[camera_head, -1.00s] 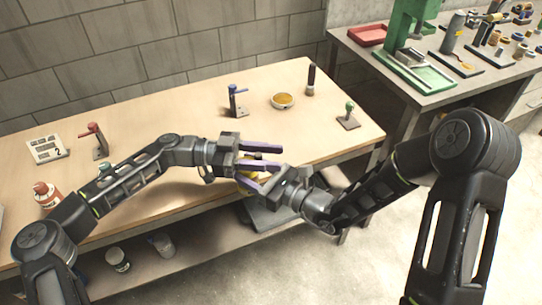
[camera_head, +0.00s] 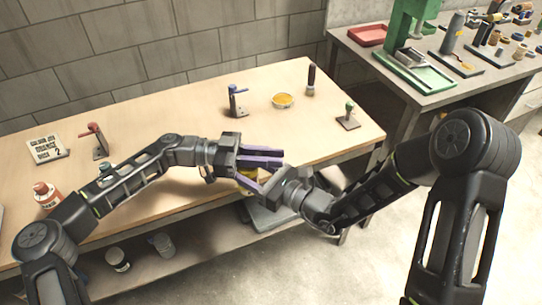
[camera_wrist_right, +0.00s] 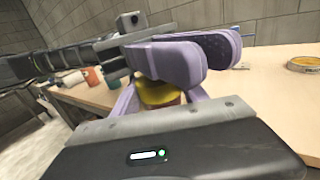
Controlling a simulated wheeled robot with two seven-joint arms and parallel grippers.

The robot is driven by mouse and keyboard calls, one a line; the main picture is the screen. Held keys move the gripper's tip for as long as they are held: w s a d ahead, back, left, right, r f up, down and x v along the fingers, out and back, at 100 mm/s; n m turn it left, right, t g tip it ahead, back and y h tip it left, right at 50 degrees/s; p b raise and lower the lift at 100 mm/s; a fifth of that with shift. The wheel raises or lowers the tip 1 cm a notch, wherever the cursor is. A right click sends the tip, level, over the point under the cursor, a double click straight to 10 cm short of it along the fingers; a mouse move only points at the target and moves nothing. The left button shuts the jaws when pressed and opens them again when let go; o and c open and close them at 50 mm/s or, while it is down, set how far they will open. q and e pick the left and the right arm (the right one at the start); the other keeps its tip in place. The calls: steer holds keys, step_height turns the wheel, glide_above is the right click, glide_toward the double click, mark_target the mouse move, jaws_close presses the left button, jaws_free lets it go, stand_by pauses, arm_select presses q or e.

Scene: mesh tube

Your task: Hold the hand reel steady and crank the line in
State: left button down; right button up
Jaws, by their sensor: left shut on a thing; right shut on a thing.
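The hand reel (camera_head: 249,173) is a small yellow thing near the table's front edge, mostly hidden by both grippers. In the right wrist view its yellow body (camera_wrist_right: 158,95) shows between the purple fingers. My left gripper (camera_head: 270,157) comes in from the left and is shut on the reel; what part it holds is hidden. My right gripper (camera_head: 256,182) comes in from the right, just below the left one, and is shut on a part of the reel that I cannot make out. The crank and the line cannot be made out.
The table's middle is clear.

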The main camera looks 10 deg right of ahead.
arm_select(q)
steer(key=shift+s+a+m+g+y, duration=0.1)
steer(key=shift+s+m+g+y, duration=0.2)
steer(key=shift+m+g, duration=0.35)
steer(key=shift+s+a+m+g+y, duration=0.1)
steer(key=shift+s+m+g+y, duration=0.2)
steer(key=shift+g, duration=0.6)
steer(key=shift+s+a+m+g+y, duration=0.15)
steer(key=shift+m+g+y, duration=0.15)
steer(key=shift+m+g, duration=0.4)
steer(key=c, duration=1.3)
jaws_free()
steer(key=shift+d, duration=0.1)
steer(key=shift+c, duration=0.2)
step_height(320, 180, up, 10)
